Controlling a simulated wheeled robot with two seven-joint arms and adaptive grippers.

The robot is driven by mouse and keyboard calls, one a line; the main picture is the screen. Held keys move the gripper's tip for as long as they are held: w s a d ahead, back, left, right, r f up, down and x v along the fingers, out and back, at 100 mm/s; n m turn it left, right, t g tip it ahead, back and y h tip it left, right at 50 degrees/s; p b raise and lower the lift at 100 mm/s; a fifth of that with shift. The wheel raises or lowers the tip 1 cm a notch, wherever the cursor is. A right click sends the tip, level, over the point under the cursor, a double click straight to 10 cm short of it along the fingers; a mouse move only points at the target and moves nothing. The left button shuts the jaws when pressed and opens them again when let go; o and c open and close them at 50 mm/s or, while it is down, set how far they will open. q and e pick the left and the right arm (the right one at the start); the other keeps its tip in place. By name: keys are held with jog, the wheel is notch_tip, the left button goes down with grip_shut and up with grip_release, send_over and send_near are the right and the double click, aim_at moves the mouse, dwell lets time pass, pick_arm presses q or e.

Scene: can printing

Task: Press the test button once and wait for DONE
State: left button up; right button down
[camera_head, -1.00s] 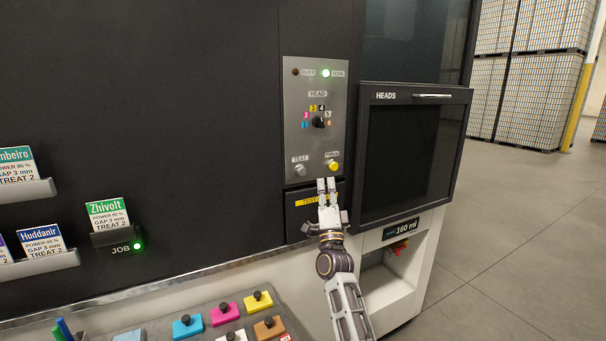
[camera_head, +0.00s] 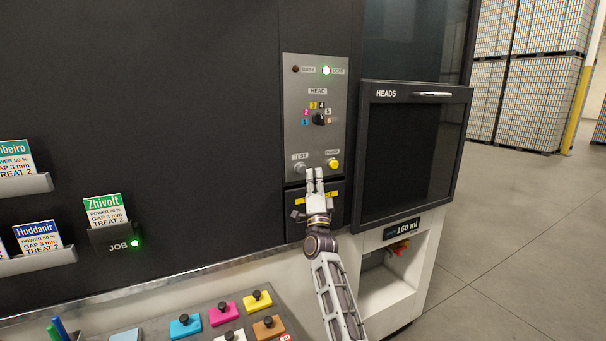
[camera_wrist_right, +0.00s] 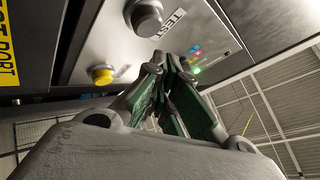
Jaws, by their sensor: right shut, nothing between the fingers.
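The control panel (camera_head: 317,138) carries the grey TEST button (camera_head: 301,166) at lower left and a yellow button (camera_head: 334,164) at lower right. The TEST button also shows large in the right wrist view (camera_wrist_right: 146,15). The DONE lamp (camera_head: 326,70) is lit green; the lamp left of it (camera_head: 295,69) is dark. My right gripper (camera_head: 314,172) is shut and empty. Its fingertips are just below and right of the TEST button, seemingly apart from it. In the right wrist view its fingers (camera_wrist_right: 170,64) point towards the panel near that button. My left gripper is out of view.
The HEAD dial (camera_head: 319,118) sits mid-panel. A yellow-labelled slot (camera_head: 300,200) below is partly hidden by my gripper. The dark HEADS cabinet (camera_head: 405,150) stands close on the right. Coloured blocks (camera_head: 228,313) lie on a ledge below. A Zhivolt card (camera_head: 105,210) stands in the JOB holder.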

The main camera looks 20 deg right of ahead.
jog(key=shift+w+a+y, duration=0.1)
jog(key=shift+w+y, duration=0.2)
jog(key=shift+w, duration=0.45)
jog(key=shift+w+a+b, duration=0.1)
jog(key=shift+w+b, duration=0.8)
jog(key=shift+w, duration=0.4)
dwell(3.1)
jog(key=shift+s, duration=0.1)
dwell(0.3)
jog(key=shift+s+p, duration=0.5)
jog(key=shift+s, duration=0.7)
jog(key=shift+s, duration=0.1)
jog(key=shift+s+d+p, duration=0.15)
jog(key=shift+s+p, duration=0.25)
jog(key=shift+s, duration=0.8)
jog(key=shift+s+d+p, duration=0.15)
jog(key=shift+s+p, duration=0.25)
jog(key=shift+s, duration=0.8)
